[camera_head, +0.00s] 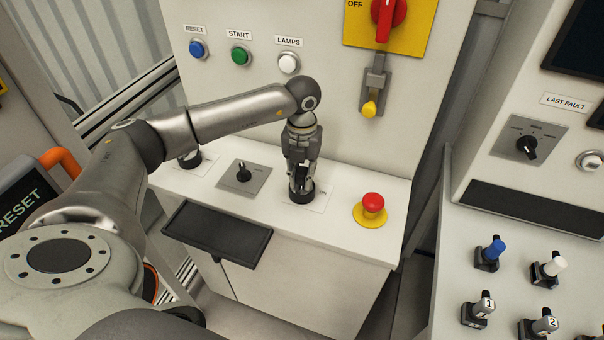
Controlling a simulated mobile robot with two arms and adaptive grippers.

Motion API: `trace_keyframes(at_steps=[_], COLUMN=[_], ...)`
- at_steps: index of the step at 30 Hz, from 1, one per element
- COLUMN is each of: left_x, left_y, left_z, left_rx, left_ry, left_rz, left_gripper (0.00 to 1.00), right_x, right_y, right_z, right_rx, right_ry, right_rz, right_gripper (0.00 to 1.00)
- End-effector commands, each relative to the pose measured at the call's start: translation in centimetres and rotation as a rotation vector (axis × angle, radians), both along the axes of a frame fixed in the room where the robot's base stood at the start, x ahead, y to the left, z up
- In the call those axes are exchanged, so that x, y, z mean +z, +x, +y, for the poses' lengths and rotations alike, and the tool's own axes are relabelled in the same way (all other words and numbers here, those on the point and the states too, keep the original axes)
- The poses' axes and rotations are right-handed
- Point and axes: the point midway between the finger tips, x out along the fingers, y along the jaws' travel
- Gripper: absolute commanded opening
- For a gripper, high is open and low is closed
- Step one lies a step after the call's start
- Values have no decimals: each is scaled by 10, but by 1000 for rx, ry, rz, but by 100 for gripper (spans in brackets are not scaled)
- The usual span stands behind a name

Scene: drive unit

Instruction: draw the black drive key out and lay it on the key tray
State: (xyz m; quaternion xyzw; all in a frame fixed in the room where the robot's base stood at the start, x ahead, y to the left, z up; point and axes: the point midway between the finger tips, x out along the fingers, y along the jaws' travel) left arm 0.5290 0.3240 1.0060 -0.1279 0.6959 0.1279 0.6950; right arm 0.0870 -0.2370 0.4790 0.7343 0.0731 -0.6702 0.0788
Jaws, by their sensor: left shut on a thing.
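My left gripper (302,182) points down over the white console ledge and is shut on the black drive key, which the fingers mostly hide. A round black socket (301,196) shows directly below the fingertips, on a pale plate; I cannot tell how far the key sits in it. The key tray (218,234), black, shallow and empty, sticks out from the ledge's front edge, left of and nearer than the gripper. My right gripper is not in view.
A red emergency button (371,205) on a yellow base stands right of the gripper. A black selector (244,173) on a grey plate stands left of it. Another black round fitting (190,160) is partly behind my arm. The upright panel (340,100) rises close behind.

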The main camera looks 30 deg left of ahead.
Motion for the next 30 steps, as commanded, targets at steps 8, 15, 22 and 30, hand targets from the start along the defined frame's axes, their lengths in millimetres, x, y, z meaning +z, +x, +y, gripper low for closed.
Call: trace_keyframes(at_steps=[8, 15, 22, 30], left_x=[13, 23, 32, 43], left_y=[0, 0, 0, 1], left_z=[0, 0, 0, 0], left_rx=[0, 0, 0, 1], left_ry=[-1, 0, 0, 0], left_rz=[-1, -1, -2, -2], left_gripper=[0, 0, 0, 0], right_x=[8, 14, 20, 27], right_y=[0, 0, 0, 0], right_z=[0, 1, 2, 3], right_rx=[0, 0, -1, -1], right_ry=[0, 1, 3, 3], right_rz=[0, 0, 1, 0], right_gripper=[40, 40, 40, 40])
